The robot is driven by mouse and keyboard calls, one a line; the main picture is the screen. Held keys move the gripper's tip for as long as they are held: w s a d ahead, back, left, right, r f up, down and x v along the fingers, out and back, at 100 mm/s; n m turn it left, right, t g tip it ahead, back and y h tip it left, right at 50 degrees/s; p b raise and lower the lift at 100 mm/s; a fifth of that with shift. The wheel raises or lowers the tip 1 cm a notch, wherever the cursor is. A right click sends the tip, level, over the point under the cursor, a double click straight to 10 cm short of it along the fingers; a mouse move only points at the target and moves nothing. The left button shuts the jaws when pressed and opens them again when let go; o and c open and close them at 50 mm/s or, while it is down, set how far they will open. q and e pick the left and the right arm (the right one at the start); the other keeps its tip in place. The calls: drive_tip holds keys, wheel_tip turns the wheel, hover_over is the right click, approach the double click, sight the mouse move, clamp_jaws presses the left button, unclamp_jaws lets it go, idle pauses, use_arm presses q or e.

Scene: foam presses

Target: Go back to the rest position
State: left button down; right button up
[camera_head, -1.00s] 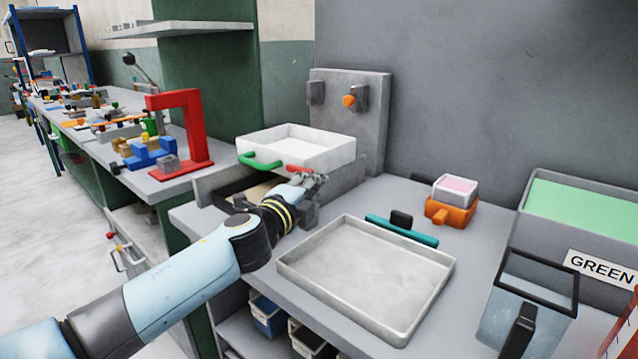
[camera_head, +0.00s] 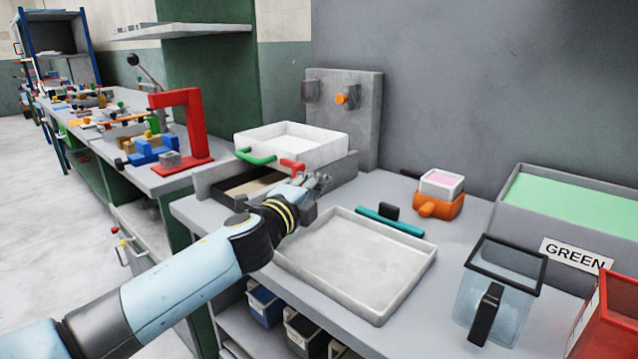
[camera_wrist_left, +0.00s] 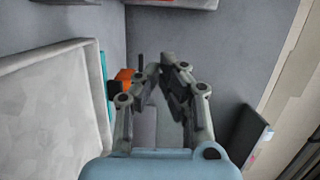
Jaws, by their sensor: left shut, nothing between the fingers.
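My left gripper (camera_head: 318,183) is shut and empty. It is in front of the foam press (camera_head: 345,125), near the red handle (camera_head: 292,166) of the press's white tray (camera_head: 318,152), by the back left corner of a shallow grey tray (camera_head: 355,265). I cannot tell whether it touches anything. In the left wrist view its fingers (camera_wrist_left: 172,62) come together at the tips, with nothing between them. My right gripper is not in view.
On the bench, a teal-handled tool (camera_head: 390,220) lies behind the grey tray. An orange block with a pink-topped box (camera_head: 440,193), a clear jug (camera_head: 500,295), a red container (camera_head: 605,325) and a bin labelled GREEN (camera_head: 575,255) stand to the right.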

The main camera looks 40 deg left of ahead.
use_arm(q)
drive_tip(key=s+f+n+g+y, duration=0.1)
drive_tip(key=s+n, duration=0.1)
drive_tip(key=s, duration=0.2)
drive_tip(key=s+f+n+g+y+b, duration=0.1)
drive_tip(key=s+n, duration=0.2)
drive_tip(key=s, duration=0.2)
drive_tip(key=s+a+f+n+g+y, duration=0.1)
drive_tip(key=s+n+g, duration=0.1)
drive_tip(key=s, duration=0.2)
drive_tip(key=shift+s+b, duration=0.2)
drive_tip(key=shift+b, duration=0.1)
drive_tip(key=s+d+f+n+g+h, duration=0.35)
drive_tip(key=s+d+g, duration=0.2)
drive_tip(key=s, duration=0.45)
drive_tip(key=s+d+f+n+g+h, duration=0.2)
drive_tip(key=s+d+f+n+g, duration=0.3)
drive_tip(key=s, duration=0.5)
wheel_tip(320, 180, down, 27)
drive_tip(key=s+a+g, duration=0.1)
drive_tip(key=s+a, duration=0.1)
drive_tip(key=s+a+f+g, duration=0.1)
drive_tip(key=s+f, duration=1.4)
drive_tip(key=s, duration=0.3)
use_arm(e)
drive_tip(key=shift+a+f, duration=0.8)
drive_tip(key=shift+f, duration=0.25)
